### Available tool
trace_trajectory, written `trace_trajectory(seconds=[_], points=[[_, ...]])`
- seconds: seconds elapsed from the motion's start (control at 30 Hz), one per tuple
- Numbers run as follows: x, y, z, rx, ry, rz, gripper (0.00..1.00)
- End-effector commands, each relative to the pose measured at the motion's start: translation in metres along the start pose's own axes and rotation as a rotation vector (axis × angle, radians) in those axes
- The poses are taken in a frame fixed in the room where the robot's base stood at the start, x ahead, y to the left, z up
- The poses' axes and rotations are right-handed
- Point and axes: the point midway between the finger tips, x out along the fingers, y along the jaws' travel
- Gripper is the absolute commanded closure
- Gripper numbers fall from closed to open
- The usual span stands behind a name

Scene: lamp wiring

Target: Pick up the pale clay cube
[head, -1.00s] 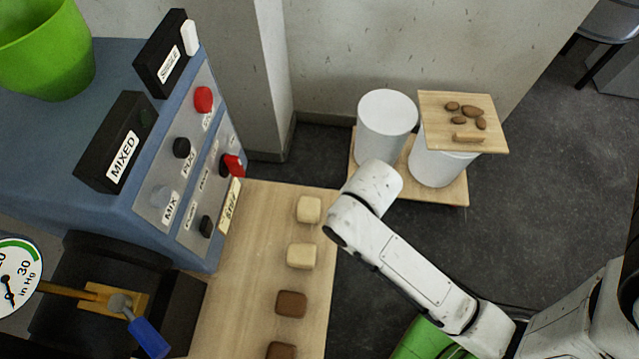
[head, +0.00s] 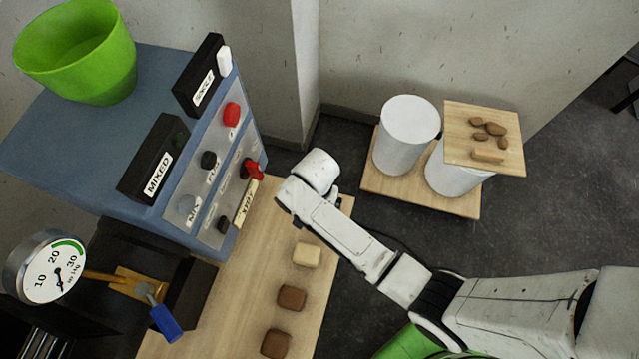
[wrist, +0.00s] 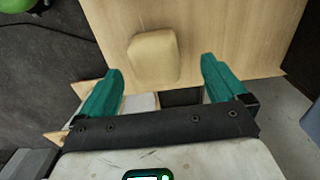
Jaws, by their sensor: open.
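In the wrist view a pale clay cube (wrist: 154,57) with rounded edges lies on the wooden board (wrist: 218,20). My gripper (wrist: 161,68) is open, its two teal fingers spread on the left and right of the cube. The cube is nearer the left finger and reaches beyond the fingertips; contact cannot be told. In the head view one pale cube (head: 307,254) shows on the board, in front of my arm. My arm covers the spot behind it, and my fingers are hidden there.
Two brown cubes (head: 291,298) (head: 276,344) lie in line nearer the front. A blue control box (head: 195,185) with knobs stands left of the board. White cylinders (head: 408,135) and a small board with brown pieces (head: 484,140) stand behind right.

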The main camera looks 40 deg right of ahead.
Motion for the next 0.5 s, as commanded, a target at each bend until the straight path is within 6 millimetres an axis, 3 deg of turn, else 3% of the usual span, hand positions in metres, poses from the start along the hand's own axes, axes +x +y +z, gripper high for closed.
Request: trace_trajectory(seconds=[0.5], points=[[0.052,0.006,-0.001,-0.002,0.000,0.000,0.02]])
